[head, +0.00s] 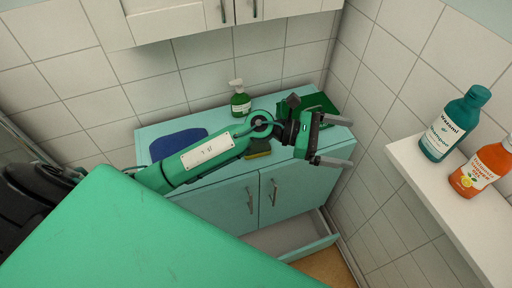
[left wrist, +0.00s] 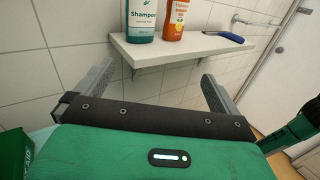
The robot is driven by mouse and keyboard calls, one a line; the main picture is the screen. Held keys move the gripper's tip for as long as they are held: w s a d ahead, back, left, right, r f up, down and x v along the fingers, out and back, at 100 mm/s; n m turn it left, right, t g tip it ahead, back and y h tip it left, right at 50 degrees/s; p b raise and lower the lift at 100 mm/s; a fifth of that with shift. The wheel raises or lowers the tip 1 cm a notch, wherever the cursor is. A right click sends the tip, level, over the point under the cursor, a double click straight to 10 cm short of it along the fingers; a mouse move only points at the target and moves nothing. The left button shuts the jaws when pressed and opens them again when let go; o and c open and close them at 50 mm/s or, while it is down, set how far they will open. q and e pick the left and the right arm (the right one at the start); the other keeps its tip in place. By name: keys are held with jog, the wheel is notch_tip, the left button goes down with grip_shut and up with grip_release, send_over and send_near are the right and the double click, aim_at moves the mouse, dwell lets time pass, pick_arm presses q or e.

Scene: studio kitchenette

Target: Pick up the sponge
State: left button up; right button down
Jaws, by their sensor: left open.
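The sponge (head: 258,148), yellow with a dark top, lies on the pale teal counter (head: 222,170) near its front edge in the head view. My left arm passes over it and partly hides it. My left gripper (head: 345,142) is open and empty, to the right of the sponge and beyond the counter's right part, with its fingers pointing right. In the left wrist view the open jaws (left wrist: 158,70) face the tiled wall and a shelf, and the sponge does not show. My right gripper is not in view.
A green pump bottle (head: 240,103), a dark green box (head: 322,106) and a blue item (head: 176,142) are on the counter. A drawer (head: 300,243) stands open below. A white shelf (head: 447,200) at right holds a teal shampoo bottle (head: 453,125) and an orange bottle (head: 482,168).

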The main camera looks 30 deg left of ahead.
pick_arm(q)
notch_tip(320, 180, down, 5)
jog(key=a+m+g+y, duration=0.2)
jog(key=m+g+y, duration=0.15)
jog(key=m, duration=0.25)
jog(key=m+g+y, duration=0.1)
jog(key=m+y, duration=0.5)
jog(key=y, duration=0.8)
send_over(258, 150)
jog(key=w, duration=0.2)
notch_tip(258, 150, down, 5)
jog(key=f+p, duration=0.1)
jog(key=f, duration=0.1)
jog(key=f+p, duration=0.1)
jog(key=f, duration=0.2)
jog(key=a+f+p, duration=0.1)
jog(key=f, duration=0.2)
jog(key=shift+s+f, duration=0.1)
jog(key=shift+s, duration=0.15)
jog(key=f+p, duration=0.2)
jog(key=f, duration=0.1)
jog(key=f+p, duration=0.1)
jog(key=shift+a+f, duration=0.15)
jog(key=shift+a, duration=0.15)
jog(key=shift+f, duration=0.5)
jog(key=c, duration=0.8)
